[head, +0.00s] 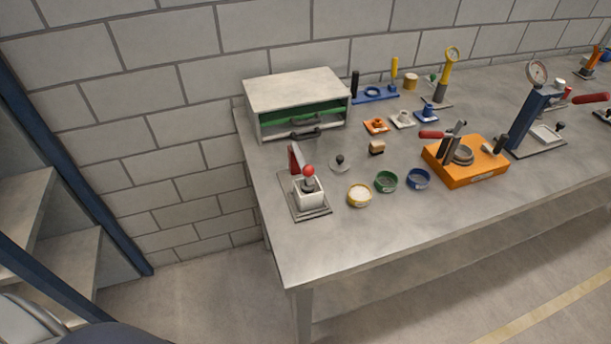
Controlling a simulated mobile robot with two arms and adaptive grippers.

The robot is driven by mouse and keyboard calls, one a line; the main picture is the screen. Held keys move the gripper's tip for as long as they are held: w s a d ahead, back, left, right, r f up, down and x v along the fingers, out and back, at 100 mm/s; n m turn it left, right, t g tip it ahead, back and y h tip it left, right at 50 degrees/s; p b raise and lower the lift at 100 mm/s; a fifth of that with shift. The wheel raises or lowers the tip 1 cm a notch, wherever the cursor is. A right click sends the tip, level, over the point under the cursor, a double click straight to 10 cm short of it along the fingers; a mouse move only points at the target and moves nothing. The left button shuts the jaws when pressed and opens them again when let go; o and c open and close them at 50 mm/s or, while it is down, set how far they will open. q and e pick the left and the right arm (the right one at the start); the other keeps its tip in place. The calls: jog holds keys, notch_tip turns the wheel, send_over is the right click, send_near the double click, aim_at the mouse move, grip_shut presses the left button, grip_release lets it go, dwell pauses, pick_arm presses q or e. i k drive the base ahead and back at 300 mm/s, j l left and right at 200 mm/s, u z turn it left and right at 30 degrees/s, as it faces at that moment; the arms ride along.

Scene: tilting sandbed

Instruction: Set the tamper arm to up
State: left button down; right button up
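A small tamper-like device (311,204) stands at the table's left end. It has a grey base plate, a white box, a red upright piece (294,158) and a red ball knob (309,170) above the box. The red piece stands roughly upright behind the box; how it joins the knob is too small to tell. Neither of my grippers is in view.
A grey cabinet (297,88) with an open front stands at the back left of the table (370,240). Small yellow, green and blue round dishes (387,181) sit mid-table. A blue column press (528,118) with a gauge stands at right. The table's front strip is clear.

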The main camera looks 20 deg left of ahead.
aim_at(307, 185)
jog(key=k+l, duration=0.1)
jog(key=l, duration=0.3)
jog(key=k+l+u, duration=0.1)
jog(key=l, duration=0.3)
jog(key=k+l, duration=0.15)
jog(key=l, duration=0.25)
jog(key=k+l, duration=0.1)
jog(key=l, duration=0.3)
jog(key=k+l+u, duration=0.1)
jog(key=l, duration=0.3)
jog(key=k+l, duration=0.15)
jog(key=l, duration=0.2)
